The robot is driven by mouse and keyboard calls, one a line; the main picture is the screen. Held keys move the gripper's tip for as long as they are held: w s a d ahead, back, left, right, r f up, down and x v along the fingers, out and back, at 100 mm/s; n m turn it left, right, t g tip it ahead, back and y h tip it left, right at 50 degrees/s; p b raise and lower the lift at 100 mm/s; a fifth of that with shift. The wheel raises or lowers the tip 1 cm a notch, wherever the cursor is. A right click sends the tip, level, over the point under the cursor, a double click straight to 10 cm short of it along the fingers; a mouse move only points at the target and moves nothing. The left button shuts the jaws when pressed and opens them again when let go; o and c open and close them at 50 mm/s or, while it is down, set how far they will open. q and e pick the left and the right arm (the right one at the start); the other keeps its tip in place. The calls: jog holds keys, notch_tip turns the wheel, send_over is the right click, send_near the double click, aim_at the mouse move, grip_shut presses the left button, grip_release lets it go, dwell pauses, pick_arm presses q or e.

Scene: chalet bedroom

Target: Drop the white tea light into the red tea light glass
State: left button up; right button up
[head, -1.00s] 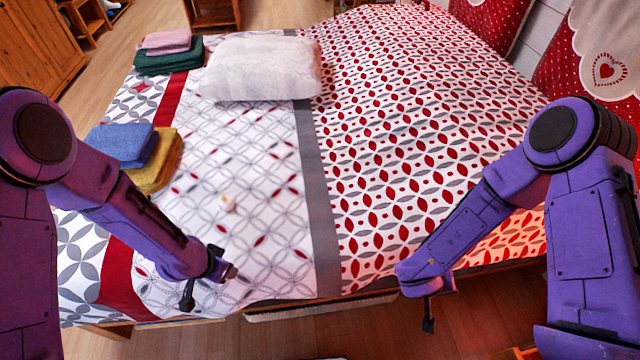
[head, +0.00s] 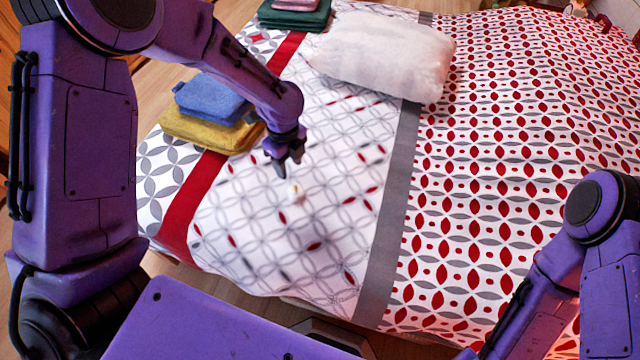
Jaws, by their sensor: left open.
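A small whitish object with a yellowish top, which looks like the white tea light (head: 298,197), rests on the patterned bed cover left of the grey stripe. My left gripper (head: 288,171) is open, fingers pointing down, just above and behind the tea light in the picture. Nothing shows between its fingers, and whether it touches the tea light cannot be told. The red tea light glass is not seen in this view. My right arm enters at the lower right, and its gripper is out of the frame.
The bed cover (head: 480,200) is mostly clear around the tea light. A blue towel (head: 210,98) lies on a yellow towel (head: 200,130) left of my left gripper. A white pillow (head: 385,52) lies behind, with folded green (head: 290,18) and pink towels at the far left.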

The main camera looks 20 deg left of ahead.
aim_at(294, 185)
pick_arm(q)
jog(key=f, duration=0.7)
jog(key=w+f, duration=0.1)
jog(key=f, duration=0.2)
jog(key=shift+d+f, duration=0.1)
jog(key=shift+f, duration=0.05)
grip_shut()
